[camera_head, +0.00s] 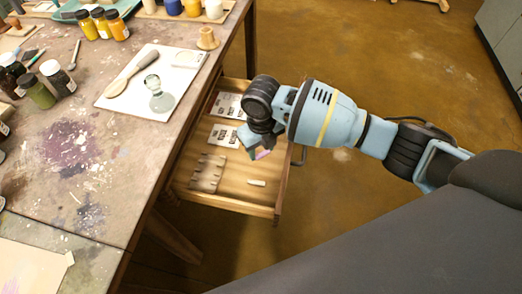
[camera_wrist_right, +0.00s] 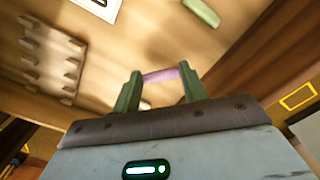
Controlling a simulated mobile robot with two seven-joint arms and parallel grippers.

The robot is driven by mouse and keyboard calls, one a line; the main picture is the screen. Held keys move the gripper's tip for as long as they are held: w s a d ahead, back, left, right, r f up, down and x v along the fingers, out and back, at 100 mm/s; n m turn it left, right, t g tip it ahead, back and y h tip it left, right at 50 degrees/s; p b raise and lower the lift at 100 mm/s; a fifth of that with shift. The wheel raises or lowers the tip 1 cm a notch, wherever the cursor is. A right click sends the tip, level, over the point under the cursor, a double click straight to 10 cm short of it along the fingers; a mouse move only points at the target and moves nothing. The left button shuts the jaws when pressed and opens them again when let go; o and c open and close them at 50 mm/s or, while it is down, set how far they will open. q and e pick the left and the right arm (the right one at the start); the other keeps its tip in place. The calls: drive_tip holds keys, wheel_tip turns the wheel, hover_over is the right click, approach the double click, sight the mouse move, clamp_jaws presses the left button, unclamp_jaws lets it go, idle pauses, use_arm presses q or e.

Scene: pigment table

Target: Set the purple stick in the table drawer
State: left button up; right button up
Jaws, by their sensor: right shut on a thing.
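The purple stick (camera_wrist_right: 160,75) is held crosswise between the two green fingertips of my right gripper (camera_wrist_right: 160,88) in the right wrist view. In the head view my right gripper (camera_head: 254,153) is over the open table drawer (camera_head: 234,192), and a small bit of the purple stick (camera_head: 263,154) shows beside its fingers. The stick appears to be above the drawer floor; the exact gap is hard to tell. The gripper covers part of the drawer's right side. My left gripper is in neither view.
The drawer holds a notched wooden rack (camera_head: 208,172), white cards (camera_head: 228,104) and a short pale stick (camera_head: 256,183). The front right of its floor is partly clear. The paint-stained table (camera_head: 90,190) is left of it, with jars, a glass muller (camera_head: 157,92) and a white board (camera_head: 120,101).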

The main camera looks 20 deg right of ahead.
drive_tip(key=shift+f, duration=1)
drive_tip(key=o, duration=0.6)
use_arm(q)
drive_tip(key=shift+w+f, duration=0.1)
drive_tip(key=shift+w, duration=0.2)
use_arm(e)
drive_tip(key=shift+o, duration=0.2)
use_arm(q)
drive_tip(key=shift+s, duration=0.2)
use_arm(e)
drive_tip(key=shift+r, duration=0.3)
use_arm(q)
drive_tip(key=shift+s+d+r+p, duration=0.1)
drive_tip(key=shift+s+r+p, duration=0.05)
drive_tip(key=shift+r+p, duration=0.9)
use_arm(e)
wheel_tip(320, 180, up, 12)
